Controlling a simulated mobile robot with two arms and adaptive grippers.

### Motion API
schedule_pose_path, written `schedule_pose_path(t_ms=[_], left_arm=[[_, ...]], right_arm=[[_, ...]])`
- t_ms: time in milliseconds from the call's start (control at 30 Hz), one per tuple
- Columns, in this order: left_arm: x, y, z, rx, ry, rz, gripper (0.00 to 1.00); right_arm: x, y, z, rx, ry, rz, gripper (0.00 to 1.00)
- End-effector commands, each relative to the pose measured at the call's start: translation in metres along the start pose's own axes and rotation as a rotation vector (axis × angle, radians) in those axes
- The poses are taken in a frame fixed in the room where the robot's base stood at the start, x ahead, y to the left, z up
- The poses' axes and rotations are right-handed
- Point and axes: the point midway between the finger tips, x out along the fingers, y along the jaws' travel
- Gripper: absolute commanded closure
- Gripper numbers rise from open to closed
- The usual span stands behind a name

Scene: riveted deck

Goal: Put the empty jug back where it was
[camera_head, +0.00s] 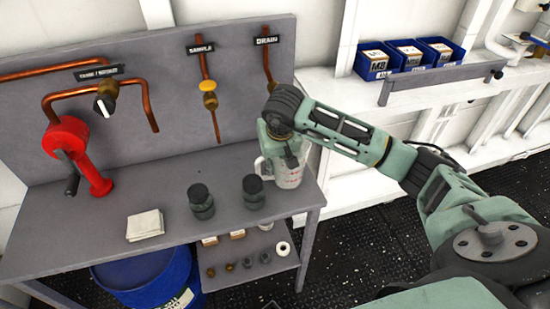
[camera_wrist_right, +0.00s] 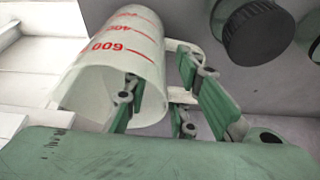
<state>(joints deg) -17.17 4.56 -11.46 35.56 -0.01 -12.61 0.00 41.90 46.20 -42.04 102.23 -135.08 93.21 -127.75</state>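The jug (camera_head: 291,174) is a whitish, see-through measuring jug with red marks, at the right end of the grey bench (camera_head: 95,236). It looks upright and empty. In the right wrist view the jug (camera_wrist_right: 110,55) shows its mouth toward the camera, with its handle (camera_wrist_right: 186,97) on the right. My right gripper (camera_head: 279,158) is over the jug from above. In the wrist view its fingers (camera_wrist_right: 160,75) stand apart, one across the jug's mouth and one by the handle; I see no clear grip. The fingertips are partly hidden in the head view. My left gripper is out of view.
Two dark lidded jars (camera_head: 201,203) (camera_head: 253,192) stand left of the jug, one close by. A folded white cloth (camera_head: 145,225) and a red hand pump (camera_head: 80,155) are further left. SAMPLE (camera_head: 209,95) and DRAIN pipes run down the back panel. Blue bins (camera_head: 377,61) stand on the right shelf.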

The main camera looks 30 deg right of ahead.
Motion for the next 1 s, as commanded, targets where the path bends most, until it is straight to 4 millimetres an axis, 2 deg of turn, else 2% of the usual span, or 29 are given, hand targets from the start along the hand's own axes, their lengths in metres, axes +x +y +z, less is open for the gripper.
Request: schedule_pose_path(t_ms=[167,400,600,767,1000], left_arm=[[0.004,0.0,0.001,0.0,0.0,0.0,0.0],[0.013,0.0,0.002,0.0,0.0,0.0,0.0],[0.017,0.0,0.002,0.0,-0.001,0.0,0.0],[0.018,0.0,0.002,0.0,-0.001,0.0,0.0],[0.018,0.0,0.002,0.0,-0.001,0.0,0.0]], right_arm=[[-0.022,0.0,-0.002,-0.001,0.006,-0.001,0.77],[-0.074,-0.001,-0.002,-0.001,0.006,-0.002,0.77],[-0.108,0.0,-0.001,0.0,0.004,-0.001,0.77],[-0.119,0.0,-0.001,0.001,0.001,0.001,0.77],[-0.121,0.0,0.0,0.001,-0.001,0.0,0.77]])
